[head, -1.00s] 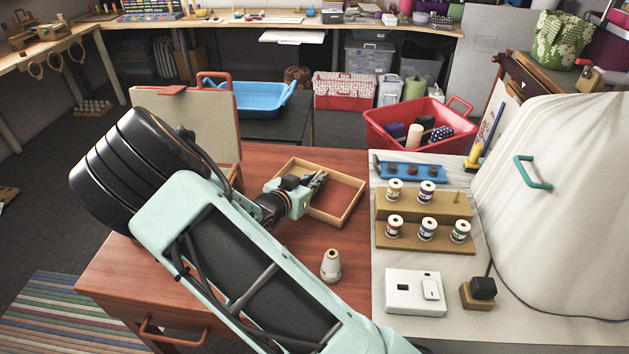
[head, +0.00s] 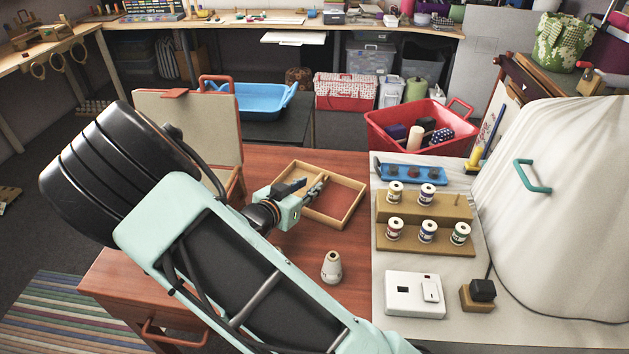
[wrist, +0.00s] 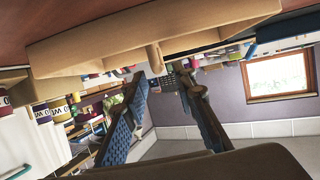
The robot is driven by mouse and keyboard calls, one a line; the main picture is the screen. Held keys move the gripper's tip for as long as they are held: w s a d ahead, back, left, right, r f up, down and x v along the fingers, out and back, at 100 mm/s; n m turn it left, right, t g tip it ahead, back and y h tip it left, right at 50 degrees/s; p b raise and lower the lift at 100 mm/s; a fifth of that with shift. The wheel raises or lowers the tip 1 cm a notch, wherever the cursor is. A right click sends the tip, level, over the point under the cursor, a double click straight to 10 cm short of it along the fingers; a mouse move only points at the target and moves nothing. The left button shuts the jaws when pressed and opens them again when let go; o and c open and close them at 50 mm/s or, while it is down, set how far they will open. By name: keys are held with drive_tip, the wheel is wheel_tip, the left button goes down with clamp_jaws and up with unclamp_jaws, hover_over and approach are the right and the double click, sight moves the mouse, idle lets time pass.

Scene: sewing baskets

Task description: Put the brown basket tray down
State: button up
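The brown basket tray (head: 341,198) is a shallow, light wooden tray with a dividing wall and a reddish-brown floor. It rests flat on the red-brown desk in the head view. In the wrist view its side wall (wrist: 95,43) crosses the top of the upside-down picture. My gripper (head: 313,181) is over the left part of the tray, near the divider. Its two fingers are spread, with a clear gap between them (wrist: 167,78) in the wrist view. In the head view the gripper hides part of the tray's left side.
A pale thread cone (head: 332,268) stands on the desk in front of the tray. To the right are a stepped spool rack (head: 425,248), a blue holder (head: 424,173) and a white switch box (head: 414,296).

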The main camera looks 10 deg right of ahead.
drive_tip(key=p+v, duration=0.1)
drive_tip(key=v, duration=0.6)
drive_tip(key=shift+s+a, duration=0.1)
drive_tip(key=shift+r, duration=0.1)
